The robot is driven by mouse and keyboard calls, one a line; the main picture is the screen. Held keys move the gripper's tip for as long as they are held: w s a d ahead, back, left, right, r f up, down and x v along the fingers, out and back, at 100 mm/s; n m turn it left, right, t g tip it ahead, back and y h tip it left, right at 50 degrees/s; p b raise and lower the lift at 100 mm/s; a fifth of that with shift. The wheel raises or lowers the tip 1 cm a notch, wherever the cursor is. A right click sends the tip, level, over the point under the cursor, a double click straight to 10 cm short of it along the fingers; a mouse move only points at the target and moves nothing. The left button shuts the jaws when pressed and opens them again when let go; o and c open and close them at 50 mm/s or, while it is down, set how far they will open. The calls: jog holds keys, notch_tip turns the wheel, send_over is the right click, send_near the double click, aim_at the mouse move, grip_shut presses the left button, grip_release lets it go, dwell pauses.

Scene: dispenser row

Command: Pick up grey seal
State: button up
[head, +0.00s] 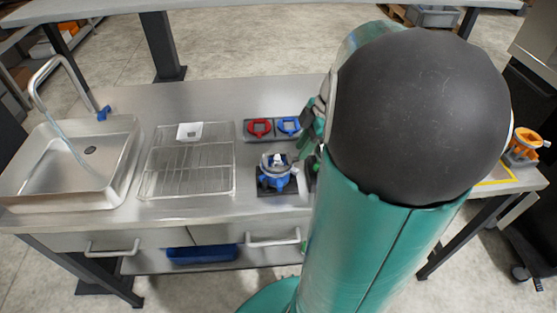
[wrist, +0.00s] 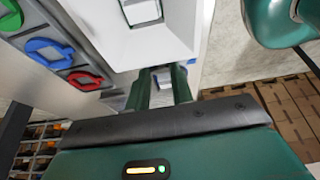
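I cannot clearly make out the grey seal in either view. In the wrist view, my gripper (wrist: 162,82) has its two green fingers apart, with a gap between them. A small pale grey patch shows in the gap, but I cannot tell what it is. The fingertips are at the lower edge of a white box-like holder (wrist: 173,42), with a pale piece in its opening.
A red ring (head: 259,128) and blue ring (head: 289,126) lie in a dark tray. A blue valve-like fixture (head: 276,171) stands in front. A wire rack (head: 187,165) and sink (head: 72,170) are at left. An orange fixture (head: 524,146) is at right.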

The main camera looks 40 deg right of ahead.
jog(key=shift+x, duration=1.2)
grip_shut()
jog(key=shift+r, duration=0.15)
